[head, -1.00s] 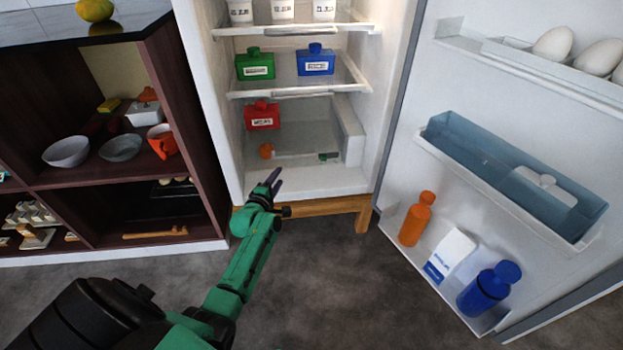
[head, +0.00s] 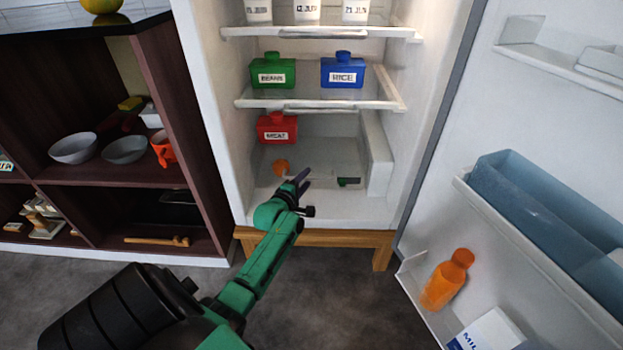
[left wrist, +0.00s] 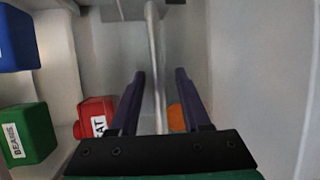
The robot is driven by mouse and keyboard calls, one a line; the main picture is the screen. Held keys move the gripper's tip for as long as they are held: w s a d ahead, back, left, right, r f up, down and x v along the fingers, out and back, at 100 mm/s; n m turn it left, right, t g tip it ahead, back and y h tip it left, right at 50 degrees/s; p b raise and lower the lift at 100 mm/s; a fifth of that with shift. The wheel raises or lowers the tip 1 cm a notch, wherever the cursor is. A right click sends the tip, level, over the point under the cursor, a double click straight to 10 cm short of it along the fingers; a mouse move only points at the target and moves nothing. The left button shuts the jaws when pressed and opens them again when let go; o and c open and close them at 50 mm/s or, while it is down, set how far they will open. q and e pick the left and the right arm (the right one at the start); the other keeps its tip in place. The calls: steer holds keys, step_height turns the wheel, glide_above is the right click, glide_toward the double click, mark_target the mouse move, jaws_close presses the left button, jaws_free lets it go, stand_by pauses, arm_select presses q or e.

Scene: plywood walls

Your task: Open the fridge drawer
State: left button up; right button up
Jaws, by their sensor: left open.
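The open fridge (head: 215,110) is straight ahead. The drawer (head: 378,155) is in its bottom part, with a pale side wall on the right. My left gripper (head: 303,180) reaches in at the drawer's front, open. In the left wrist view, a thin pale bar (left wrist: 156,50), apparently the drawer's handle, runs between the two spread fingers of the left gripper (left wrist: 160,73). The fingers stand apart from the bar on both sides; whether either touches it I cannot tell. My right gripper is out of view.
Red MEAT (head: 277,128), green BEANS (head: 272,72) and blue RICE (head: 343,72) containers stand in the fridge. An orange item (head: 281,166) lies low inside. The open door (head: 500,80) holds an orange bottle (head: 447,280) at right. A dark shelf unit (head: 150,60) stands left.

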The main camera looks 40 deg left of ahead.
arm_select(q)
steer(key=shift+s+r, duration=0.15)
steer(key=shift+r, duration=0.05)
steer(key=shift+c, duration=0.4)
jaws_close()
stand_by(0.8)
